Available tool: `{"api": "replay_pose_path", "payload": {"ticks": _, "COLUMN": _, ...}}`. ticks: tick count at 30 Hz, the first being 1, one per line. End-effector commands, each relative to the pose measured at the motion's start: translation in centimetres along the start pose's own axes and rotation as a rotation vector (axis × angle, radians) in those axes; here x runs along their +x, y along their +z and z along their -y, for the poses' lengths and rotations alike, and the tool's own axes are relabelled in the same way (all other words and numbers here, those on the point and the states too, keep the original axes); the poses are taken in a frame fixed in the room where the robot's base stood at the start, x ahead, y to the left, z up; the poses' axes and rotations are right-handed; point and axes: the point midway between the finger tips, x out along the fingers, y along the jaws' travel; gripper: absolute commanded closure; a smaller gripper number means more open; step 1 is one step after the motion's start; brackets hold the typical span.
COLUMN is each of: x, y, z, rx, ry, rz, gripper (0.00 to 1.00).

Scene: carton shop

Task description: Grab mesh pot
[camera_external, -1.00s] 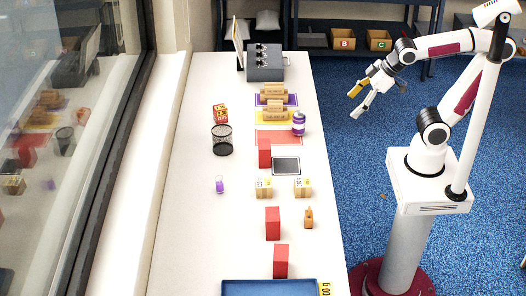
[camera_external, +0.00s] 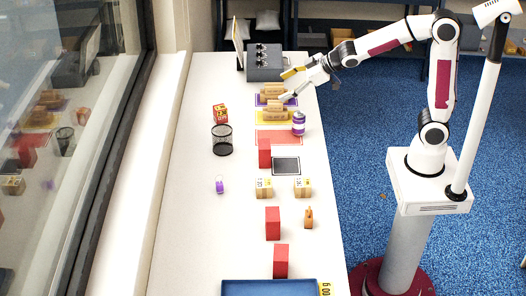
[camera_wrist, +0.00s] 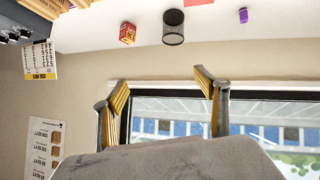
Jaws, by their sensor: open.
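The mesh pot (camera_external: 222,140) is a black wire-mesh cylinder standing upright on the white table, left of the middle. In the wrist view the mesh pot (camera_wrist: 173,27) shows at the top, with its open rim facing the camera. My gripper (camera_external: 286,86) is above the far right part of the table, near the wooden blocks, to the right of and beyond the pot. It does not touch the pot. In the wrist view my gripper (camera_wrist: 163,84) has its two fingers wide apart with nothing between them.
A red and yellow box (camera_external: 220,113) stands just behind the pot. Wooden blocks (camera_external: 273,92), a purple and white can (camera_external: 298,123) and red blocks (camera_external: 264,153) stand to its right. A small purple item (camera_external: 220,185) lies in front. The table left of the pot is clear.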

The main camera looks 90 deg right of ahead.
Motion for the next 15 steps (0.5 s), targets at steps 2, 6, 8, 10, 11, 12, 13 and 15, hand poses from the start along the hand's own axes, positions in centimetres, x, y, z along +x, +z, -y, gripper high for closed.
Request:
{"api": "replay_pose_path", "payload": {"ticks": 2, "x": 1.8, "y": -0.5, "z": -0.3, "rx": -0.007, "ry": -0.005, "rz": -0.017, "gripper": 0.27}}
{"api": "replay_pose_path", "payload": {"ticks": 6, "x": 4.8, "y": -1.3, "z": -0.6, "rx": -0.019, "ry": -0.023, "rz": -0.055, "gripper": 0.27}}
{"api": "replay_pose_path", "payload": {"ticks": 8, "x": 6.0, "y": -1.5, "z": -0.7, "rx": -0.024, "ry": -0.033, "rz": -0.071, "gripper": 0.27}}
{"api": "replay_pose_path", "payload": {"ticks": 10, "x": 7.5, "y": -1.8, "z": -0.8, "rx": -0.028, "ry": -0.045, "rz": -0.089, "gripper": 0.27}}
{"api": "replay_pose_path", "payload": {"ticks": 11, "x": 8.1, "y": -1.8, "z": -0.8, "rx": -0.031, "ry": -0.051, "rz": -0.096, "gripper": 0.27}}
{"api": "replay_pose_path", "payload": {"ticks": 12, "x": 8.9, "y": -1.9, "z": -0.8, "rx": -0.033, "ry": -0.06, "rz": -0.108, "gripper": 0.27}}
{"api": "replay_pose_path", "payload": {"ticks": 13, "x": 9.5, "y": -1.9, "z": -0.8, "rx": -0.035, "ry": -0.067, "rz": -0.114, "gripper": 0.27}}
{"api": "replay_pose_path", "payload": {"ticks": 15, "x": 10.9, "y": -2.0, "z": -0.8, "rx": -0.038, "ry": -0.084, "rz": -0.131, "gripper": 0.27}}
